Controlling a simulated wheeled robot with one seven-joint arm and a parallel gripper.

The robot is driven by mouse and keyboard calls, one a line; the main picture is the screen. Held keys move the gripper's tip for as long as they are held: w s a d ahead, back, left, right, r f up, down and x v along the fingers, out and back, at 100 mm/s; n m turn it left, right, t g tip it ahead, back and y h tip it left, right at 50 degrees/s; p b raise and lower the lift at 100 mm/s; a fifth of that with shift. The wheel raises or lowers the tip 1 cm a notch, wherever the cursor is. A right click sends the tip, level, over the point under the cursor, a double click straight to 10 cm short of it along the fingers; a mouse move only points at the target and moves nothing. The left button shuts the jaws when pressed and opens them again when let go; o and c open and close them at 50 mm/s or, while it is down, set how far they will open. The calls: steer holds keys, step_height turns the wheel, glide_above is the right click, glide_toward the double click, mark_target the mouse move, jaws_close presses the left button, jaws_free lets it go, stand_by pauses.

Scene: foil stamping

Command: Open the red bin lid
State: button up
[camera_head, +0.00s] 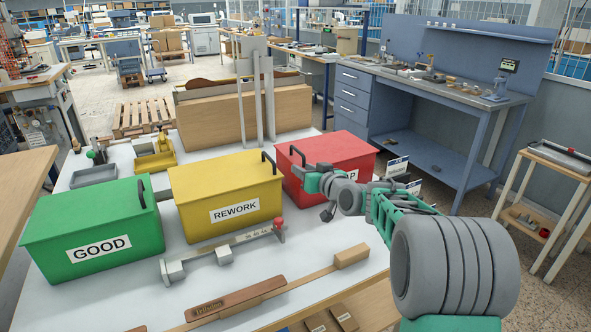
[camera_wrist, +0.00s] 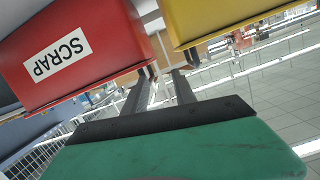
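The red bin (camera_head: 335,152) stands at the right end of the white table, with its lid down. A black handle (camera_head: 297,154) sits at the left end of its lid. My gripper (camera_head: 303,170) is close to that handle, in front of the bin, and partly covers its label. In the wrist view, which is upside down, the red bin (camera_wrist: 95,75) with its SCRAP label is at left. My gripper's two dark fingers (camera_wrist: 164,74) are apart, their tips near the bin's end. A small dark part by the left tip may be the handle; contact is unclear.
The yellow REWORK bin (camera_head: 225,190) stands close to the left of the red bin, and the green GOOD bin (camera_head: 95,228) is farther left. A metal gauge bar (camera_head: 222,254) lies in front. Tall boards (camera_head: 236,115) stand behind the bins.

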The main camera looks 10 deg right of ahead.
mark_target(302, 155)
steer(key=w, duration=0.1)
steer(key=w+d+t, duration=0.2)
steer(key=w, duration=0.1)
steer(key=shift+d+r, duration=0.1)
steer(key=shift+r, duration=0.15)
steer(key=x, duration=0.7)
steer(key=shift+r+p, duration=0.1)
steer(key=shift+p, duration=0.25)
jaws_close()
stand_by(0.5)
